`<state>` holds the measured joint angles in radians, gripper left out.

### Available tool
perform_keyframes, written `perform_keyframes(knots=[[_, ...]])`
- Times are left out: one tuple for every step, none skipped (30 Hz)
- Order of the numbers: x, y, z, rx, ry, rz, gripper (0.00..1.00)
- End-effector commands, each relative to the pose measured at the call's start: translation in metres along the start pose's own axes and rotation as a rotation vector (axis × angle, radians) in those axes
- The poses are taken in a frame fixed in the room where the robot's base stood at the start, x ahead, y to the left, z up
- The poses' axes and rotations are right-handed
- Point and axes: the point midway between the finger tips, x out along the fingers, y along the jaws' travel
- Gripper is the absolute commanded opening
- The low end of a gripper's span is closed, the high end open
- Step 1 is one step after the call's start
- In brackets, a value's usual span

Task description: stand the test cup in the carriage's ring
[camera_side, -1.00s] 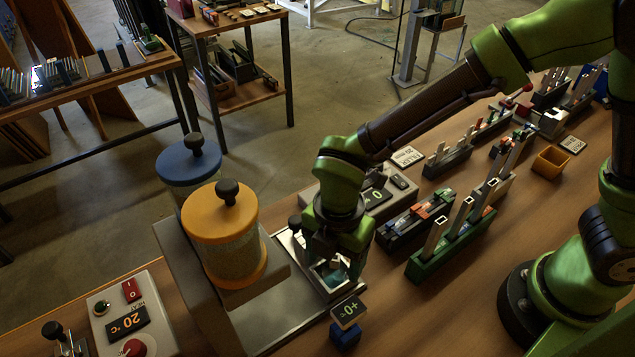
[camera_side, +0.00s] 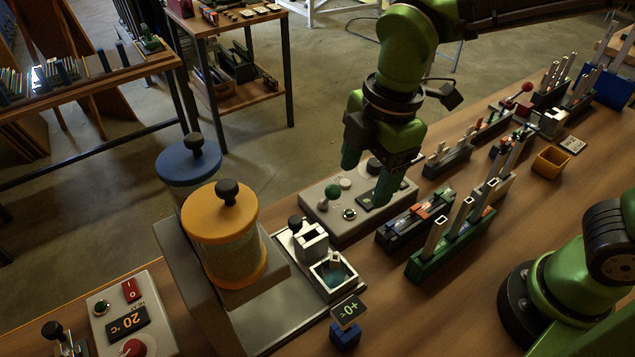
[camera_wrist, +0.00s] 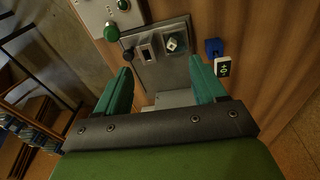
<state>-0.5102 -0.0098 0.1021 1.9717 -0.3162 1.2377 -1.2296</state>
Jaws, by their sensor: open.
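The carriage's square, pale-rimmed ring (camera_side: 320,284) stands on the metal plate below the orange-lidded jar. A small pale piece (camera_side: 335,262), which looks like the test cup, stands inside it over a teal interior. In the wrist view this piece (camera_wrist: 172,44) also shows within the square; whether it is fully seated I cannot tell. A pale block with a dark slot (camera_side: 312,240) and a black knob stands just behind. My gripper (camera_side: 367,183) is open and empty, above and behind the ring, clear of it. Its two teal fingers (camera_wrist: 160,68) are spread in the wrist view.
Jars with an orange lid (camera_side: 219,222) and a blue lid (camera_side: 188,160) stand left of the ring. A small "+0" display (camera_side: 348,312) is in front. A grey control box (camera_side: 350,205) lies below my gripper, and a green rack (camera_side: 450,245) with upright strips stands right.

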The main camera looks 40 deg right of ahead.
Motion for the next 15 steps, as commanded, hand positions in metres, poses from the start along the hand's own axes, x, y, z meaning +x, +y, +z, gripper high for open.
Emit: perform_keyframes(knots=[[-0.014,0.003,0.025,0.194,0.041,0.047,0.7],[-0.021,0.004,0.039,0.32,0.068,0.071,0.7],[-0.029,0.004,0.058,0.493,0.109,0.102,0.7],[-0.034,0.003,0.071,0.622,0.141,0.123,0.7],[-0.039,0.001,0.083,0.747,0.176,0.143,0.7],[-0.044,-0.002,0.099,0.908,0.224,0.167,0.7],[-0.048,-0.004,0.109,1.023,0.261,0.184,0.7],[-0.05,-0.007,0.119,1.13,0.298,0.197,0.7],[-0.053,-0.011,0.13,1.262,0.347,0.212,0.7],[-0.055,-0.014,0.138,1.351,0.383,0.222,0.7],[-0.056,-0.016,0.144,1.432,0.416,0.23,0.7],[-0.057,-0.019,0.152,1.527,0.456,0.236,0.7],[-0.058,-0.021,0.157,1.585,0.484,0.241,0.7],[-0.058,-0.023,0.16,1.635,0.507,0.244,0.7],[-0.058,-0.025,0.164,1.69,0.533,0.245,0.7]])
